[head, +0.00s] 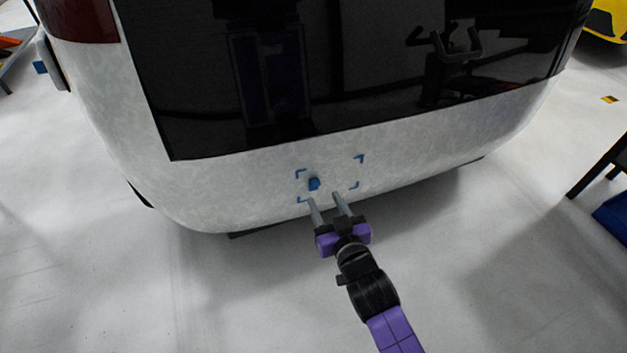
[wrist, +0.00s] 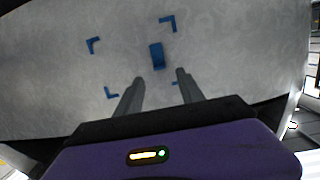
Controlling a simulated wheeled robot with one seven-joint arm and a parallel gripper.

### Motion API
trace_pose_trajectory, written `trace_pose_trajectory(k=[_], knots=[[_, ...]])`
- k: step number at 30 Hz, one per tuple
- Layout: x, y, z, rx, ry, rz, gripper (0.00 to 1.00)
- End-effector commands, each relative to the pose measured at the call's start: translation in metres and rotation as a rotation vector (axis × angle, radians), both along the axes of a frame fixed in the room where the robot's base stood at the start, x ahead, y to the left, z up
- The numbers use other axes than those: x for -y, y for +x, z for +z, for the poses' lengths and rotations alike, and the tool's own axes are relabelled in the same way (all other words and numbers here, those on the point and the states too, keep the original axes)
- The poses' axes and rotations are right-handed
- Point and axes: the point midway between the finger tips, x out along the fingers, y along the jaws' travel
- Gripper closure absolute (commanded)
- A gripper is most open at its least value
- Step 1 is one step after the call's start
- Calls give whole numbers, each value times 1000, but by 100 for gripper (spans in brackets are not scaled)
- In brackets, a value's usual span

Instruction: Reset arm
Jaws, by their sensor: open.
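My gripper (head: 325,203) is open and empty, its two grey fingers pointing at the lower rear of a white car (head: 240,175). In the wrist view the gripper (wrist: 158,80) shows both fingers spread apart. A small blue block (head: 314,184) is on the car's rear panel, inside blue corner marks (head: 359,158). In the wrist view the blue block (wrist: 156,56) shows just beyond the fingertips, between their lines. The fingertips look apart from the block. One lower corner mark is partly hidden by the right finger in the wrist view.
The car's dark rear window (head: 350,70) is above the marked panel. A dark-legged table (head: 602,165) with a blue item (head: 612,215) stands at the right edge. A yellow car (head: 608,20) is at the top right. The pale floor (head: 240,300) around my arm is clear.

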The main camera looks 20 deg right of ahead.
Motion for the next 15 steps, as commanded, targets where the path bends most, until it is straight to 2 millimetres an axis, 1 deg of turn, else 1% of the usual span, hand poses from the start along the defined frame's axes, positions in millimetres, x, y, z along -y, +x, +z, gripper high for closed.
trace_pose_trajectory(k=[1, 4, 9, 11, 14, 15], knots=[[0, -7, 1, -2, 0, 0, 55], [0, -14, 3, 0, 0, -1, 55], [0, -18, 3, 1, -4, 0, 55], [-2, -17, 6, 13, -17, 7, 55], [-4, -15, 25, 63, -27, 19, 55], [-5, -16, 36, 89, -31, 25, 55]])
